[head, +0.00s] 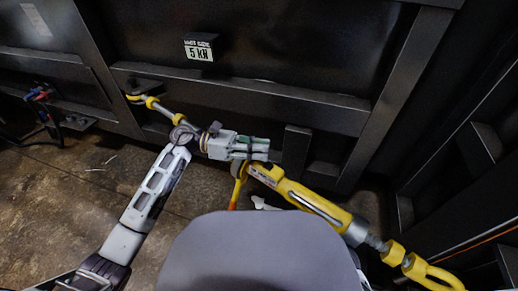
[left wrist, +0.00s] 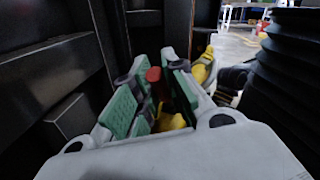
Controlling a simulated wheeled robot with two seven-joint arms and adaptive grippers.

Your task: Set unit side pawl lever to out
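The unit is a yellow ratchet turnbuckle (head: 305,200) that runs diagonally along the dark compactor wall, with a hooked end at lower right. A yellow handle with an orange-red tip (head: 234,195) hangs below its middle. My left gripper (head: 255,148) is over the upper middle of the unit and hides part of it, so I cannot make out the pawl lever in the head view. In the left wrist view, the green-padded fingers (left wrist: 152,98) stand apart. A red-ended part (left wrist: 154,76) and yellow parts (left wrist: 172,122) show between them; contact is unclear. My right gripper is out of view.
The black compactor wall (head: 280,100) with raised ribs stands close behind the unit. Cables (head: 45,105) hang at far left. Bare concrete floor (head: 90,185) lies at left.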

